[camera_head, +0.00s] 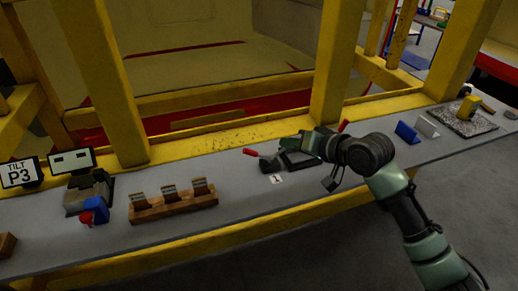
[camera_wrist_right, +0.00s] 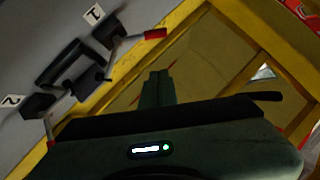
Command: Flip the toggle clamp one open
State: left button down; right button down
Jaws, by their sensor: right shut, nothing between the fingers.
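Toggle clamp one, by the label "1" (camera_head: 277,180), has a red-tipped handle (camera_head: 250,152) that sticks out to the left. Its red tip also shows in the right wrist view (camera_wrist_right: 155,34), at the top. I cannot tell whether the clamp is open or closed. My right gripper (camera_head: 288,146) is above the bench, just right of the handle and apart from it. In the wrist view its fingers (camera_wrist_right: 158,88) are together and empty, with the handle beyond them. My left gripper is not in view.
A second red-tipped handle (camera_head: 343,125) stands behind my right wrist, beside label "2" (camera_wrist_right: 12,101). A dark block (camera_head: 298,160) lies between the clamps. A wooden rack (camera_head: 174,206) is to the left. Yellow posts (camera_head: 337,60) rise behind the bench.

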jog(key=s+f+p+x, duration=0.1)
jog(key=x, duration=0.5)
jog(key=s+a+f+p+x, duration=0.1)
jog(key=p+x, duration=0.1)
jog(key=x, duration=0.4)
jog(key=shift+w+f, duration=0.1)
jog(key=shift+w, duration=0.1)
